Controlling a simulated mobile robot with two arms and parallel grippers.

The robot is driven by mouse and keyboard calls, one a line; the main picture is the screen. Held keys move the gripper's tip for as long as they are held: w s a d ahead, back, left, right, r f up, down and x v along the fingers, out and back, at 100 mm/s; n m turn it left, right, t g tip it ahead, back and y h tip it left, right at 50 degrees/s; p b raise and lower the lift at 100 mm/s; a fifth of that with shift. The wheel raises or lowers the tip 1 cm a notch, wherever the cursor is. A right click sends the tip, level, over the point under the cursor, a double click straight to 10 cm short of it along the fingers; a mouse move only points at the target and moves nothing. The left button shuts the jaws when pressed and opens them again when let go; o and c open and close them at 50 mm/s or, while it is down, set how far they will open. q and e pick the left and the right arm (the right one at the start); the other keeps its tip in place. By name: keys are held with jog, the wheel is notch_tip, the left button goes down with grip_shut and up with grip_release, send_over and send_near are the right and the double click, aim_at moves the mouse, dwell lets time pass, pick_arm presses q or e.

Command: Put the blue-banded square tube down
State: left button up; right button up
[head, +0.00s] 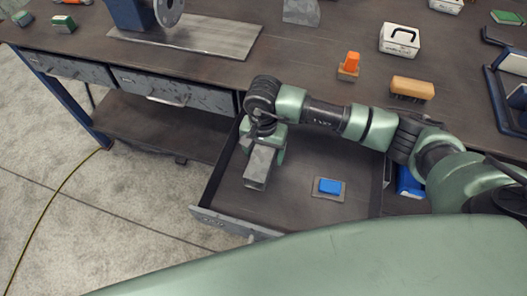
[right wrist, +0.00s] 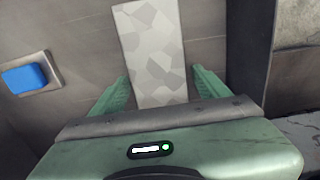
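The square tube is a grey bar that lies lengthwise in the open drawer area in the head view (head: 258,168), below my right gripper (head: 264,138). In the right wrist view the tube (right wrist: 152,50) shows a mottled grey face and runs between the two green fingers. A narrow gap shows beside the right-hand finger, so my right gripper (right wrist: 160,80) looks open around the tube. No blue band shows on the visible part. Whether the tube rests on the drawer floor is hard to tell. My left gripper is not in view.
The open drawer (head: 225,222) has a blue block on a grey plate (head: 328,187), right of the tube. The drawer floor between them is clear. On the bench above stand an orange piece (head: 349,64), a brush (head: 411,88) and a white box (head: 399,40).

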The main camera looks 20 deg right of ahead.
aim_at(264, 152)
jog(key=shift+w+r, duration=0.1)
jog(key=shift+r, duration=0.25)
notch_tip(264, 152, up, 12)
jog(key=b, duration=0.1)
jog(key=shift+f, duration=0.2)
